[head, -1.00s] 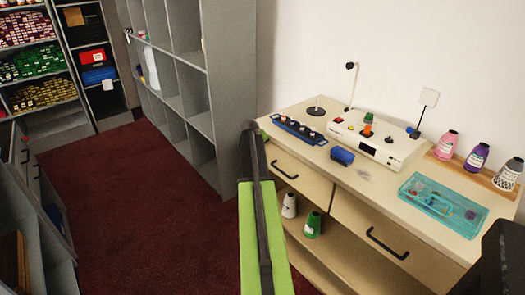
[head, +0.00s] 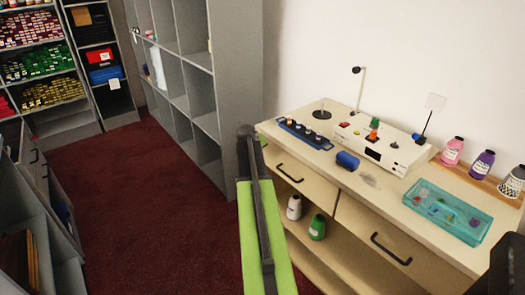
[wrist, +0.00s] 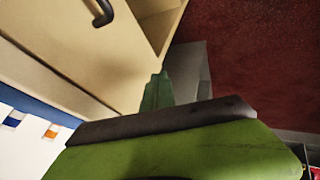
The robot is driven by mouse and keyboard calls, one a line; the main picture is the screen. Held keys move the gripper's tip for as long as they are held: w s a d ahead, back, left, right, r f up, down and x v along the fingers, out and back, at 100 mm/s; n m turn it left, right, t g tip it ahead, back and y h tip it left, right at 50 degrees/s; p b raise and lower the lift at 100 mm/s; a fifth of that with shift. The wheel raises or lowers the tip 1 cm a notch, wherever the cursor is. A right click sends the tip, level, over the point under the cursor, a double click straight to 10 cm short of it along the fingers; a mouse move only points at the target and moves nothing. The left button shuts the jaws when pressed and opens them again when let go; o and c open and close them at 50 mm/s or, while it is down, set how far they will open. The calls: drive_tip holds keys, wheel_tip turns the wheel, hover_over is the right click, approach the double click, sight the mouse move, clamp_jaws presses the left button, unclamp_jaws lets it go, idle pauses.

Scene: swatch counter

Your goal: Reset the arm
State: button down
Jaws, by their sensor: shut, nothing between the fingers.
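My arm, green with a dark bar along it (head: 262,235), rises from the bottom middle of the head view, in front of the counter's left end. In the wrist view my gripper (wrist: 157,92) shows as a narrow green tip beyond a broad green part with a dark edge. It is shut with nothing in it. Behind it are a pale drawer front with a dark handle (wrist: 103,12), an open shelf and the red floor. Part of the gripper is hidden by that broad green part.
The wooden counter (head: 400,205) carries a white device (head: 380,145), a blue rack (head: 303,132), a blue roll (head: 347,160), a teal tray (head: 448,207) and several bottles. Two cones (head: 317,227) stand on its shelf. Grey shelving (head: 235,90) is behind. Red carpet (head: 140,200) is open at left.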

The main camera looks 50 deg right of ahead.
drive_tip(key=p+v, duration=0.3)
drive_tip(key=v, duration=0.4)
drive_tip(key=shift+p, duration=0.35)
drive_tip(key=w+a+r+n+t+y+p, duration=0.1)
drive_tip(key=w+a+n, duration=0.1)
drive_tip(key=w+a, duration=0.65)
drive_tip(key=w+a+r+n+t+y+p, duration=0.15)
drive_tip(key=w+a, duration=0.35)
drive_tip(key=a, duration=0.7)
drive_tip(key=w+a+n+y+p, duration=0.1)
drive_tip(key=a+n+y+p, duration=0.15)
drive_tip(key=a, duration=1.95)
drive_tip(key=s+a+m+g+y+p, duration=0.1)
drive_tip(key=s+a+g, duration=0.4)
drive_tip(key=s+a, duration=0.8)
drive_tip(key=shift+s+a+f+m+y, duration=0.3)
drive_tip(key=shift+a+f+m+y, duration=0.15)
drive_tip(key=shift+a, duration=0.7)
